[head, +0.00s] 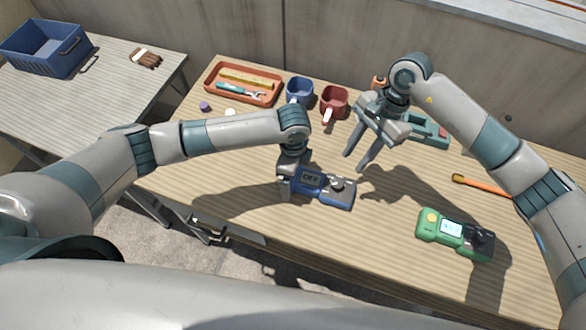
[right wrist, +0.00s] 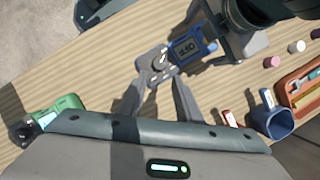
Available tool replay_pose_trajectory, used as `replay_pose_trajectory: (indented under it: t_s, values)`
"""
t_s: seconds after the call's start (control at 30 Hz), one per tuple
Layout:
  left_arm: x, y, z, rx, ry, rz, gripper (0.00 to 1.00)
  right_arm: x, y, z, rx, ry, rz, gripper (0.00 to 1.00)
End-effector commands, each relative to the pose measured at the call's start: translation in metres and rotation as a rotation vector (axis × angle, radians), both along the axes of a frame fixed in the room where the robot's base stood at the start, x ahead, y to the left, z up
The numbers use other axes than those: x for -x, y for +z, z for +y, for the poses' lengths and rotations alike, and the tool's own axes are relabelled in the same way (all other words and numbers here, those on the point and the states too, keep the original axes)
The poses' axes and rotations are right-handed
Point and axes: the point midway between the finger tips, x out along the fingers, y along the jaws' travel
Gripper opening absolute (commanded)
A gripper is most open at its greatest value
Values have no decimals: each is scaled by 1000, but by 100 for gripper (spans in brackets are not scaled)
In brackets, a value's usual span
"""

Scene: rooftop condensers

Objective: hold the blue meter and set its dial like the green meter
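The blue meter (head: 309,181) is at the middle of the table, its display reading OFF and its dial (head: 338,184) at its right end. My left gripper (head: 286,184) is shut on the meter's left end; the fingers are partly hidden. The right wrist view also shows the blue meter (right wrist: 188,48) and dial (right wrist: 159,62). My right gripper (head: 356,160) is open and empty, above and beside the dial end, its fingertips (right wrist: 155,78) pointing toward the dial, apart from it. The green meter (head: 440,229) lies at the front right with a lit display too small to read and a dark dial (head: 481,238).
An orange-handled tool (head: 482,185) lies right. A blue crate (head: 45,52) stands on the left table. Table between the meters is clear.

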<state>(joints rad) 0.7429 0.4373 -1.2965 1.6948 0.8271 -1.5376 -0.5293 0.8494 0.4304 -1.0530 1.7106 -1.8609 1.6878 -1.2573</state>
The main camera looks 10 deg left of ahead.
Motion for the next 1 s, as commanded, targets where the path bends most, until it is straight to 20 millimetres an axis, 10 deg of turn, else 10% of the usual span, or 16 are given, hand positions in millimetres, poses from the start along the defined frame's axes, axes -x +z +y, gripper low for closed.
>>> replay_pose_trajectory:
  t_s: [0.3, 0.57, 0.63, 1.0]
  values:
    - [0, -2, 0, 0, -1, 0, 89, 0, 0, 0, 0, 0, 0, 31]
    - [0, -1, 0, 0, 0, 0, 30, 0, 0, 0, 0, 0, 0, 31]
    - [0, -1, 0, 0, 0, -1, 30, 0, 1, -1, 0, -3, 0, 45]
    - [0, -1, 0, 0, 0, -1, 30, -5, 23, -15, -32, -118, 28, 45]
